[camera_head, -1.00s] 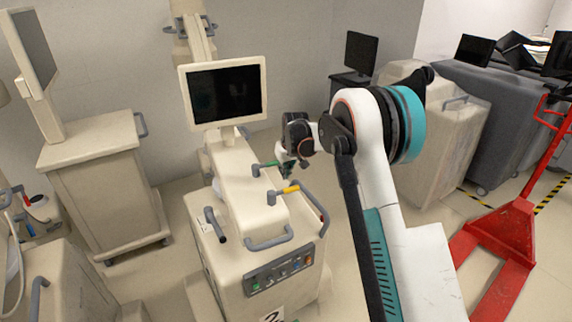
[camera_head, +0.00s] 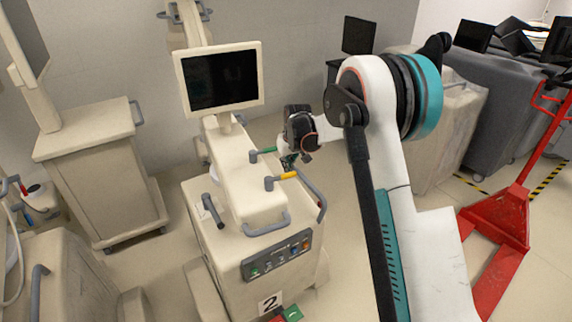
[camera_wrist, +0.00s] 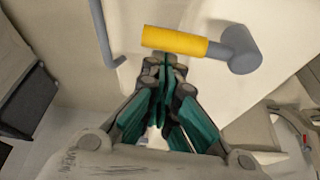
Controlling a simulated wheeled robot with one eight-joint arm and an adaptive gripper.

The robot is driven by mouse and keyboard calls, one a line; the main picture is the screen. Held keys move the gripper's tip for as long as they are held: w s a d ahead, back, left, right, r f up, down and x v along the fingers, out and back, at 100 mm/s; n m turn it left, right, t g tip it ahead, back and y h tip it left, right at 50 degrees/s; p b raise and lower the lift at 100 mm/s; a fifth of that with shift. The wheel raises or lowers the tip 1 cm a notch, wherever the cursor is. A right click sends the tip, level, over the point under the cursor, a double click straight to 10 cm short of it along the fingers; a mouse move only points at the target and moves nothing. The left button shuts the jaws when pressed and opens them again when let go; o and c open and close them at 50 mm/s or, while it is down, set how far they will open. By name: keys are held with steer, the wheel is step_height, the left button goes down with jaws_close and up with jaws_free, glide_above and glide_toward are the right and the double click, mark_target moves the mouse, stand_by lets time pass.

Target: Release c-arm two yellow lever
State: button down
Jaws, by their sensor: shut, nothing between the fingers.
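The c-arm cart marked 2 (camera_head: 226,261) stands in the middle of the head view, with a dark screen on top. Its yellow lever (camera_head: 288,175) sits on the right side of the body, on a grey pivot. In the wrist view the yellow lever (camera_wrist: 175,41) lies across the picture, just beyond the fingertips, with its grey pivot at right. My gripper (camera_wrist: 166,68) is shut and empty, its teal fingers together and pointing at the lever. I cannot tell whether the tips touch it. In the head view my gripper (camera_head: 290,160) is small, behind the lever and partly hidden.
A green lever (camera_head: 262,151) sits just behind the yellow one. A grey side rail (camera_head: 312,190) runs along the cart's right edge, close to my gripper. Other beige carts (camera_head: 105,180) stand at left, and a red pallet jack (camera_head: 497,225) at right. Floor shows between them.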

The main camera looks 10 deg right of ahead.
steer(key=shift+s+d+m, duration=0.15)
steer(key=shift+s+m, duration=0.1)
steer(key=shift+m, duration=0.15)
steer(key=shift+s+d+f+m+h+b, duration=0.15)
steer(key=shift+s+m+h+b, duration=0.15)
steer(key=shift+s+m+b, duration=0.25)
steer(key=shift+s+d+m+h+b, duration=0.1)
steer(key=shift+s+m+h+b, duration=0.25)
steer(key=shift+m, duration=0.3)
steer(key=s+m+g+h+b, duration=0.1)
steer(key=s+m+h+b, duration=0.1)
steer(key=s+m, duration=0.4)
steer(key=shift+a+m+b, duration=0.45)
steer(key=shift+m+b, duration=0.1)
steer(key=shift+m, duration=0.15)
steer(key=shift+s, duration=0.15)
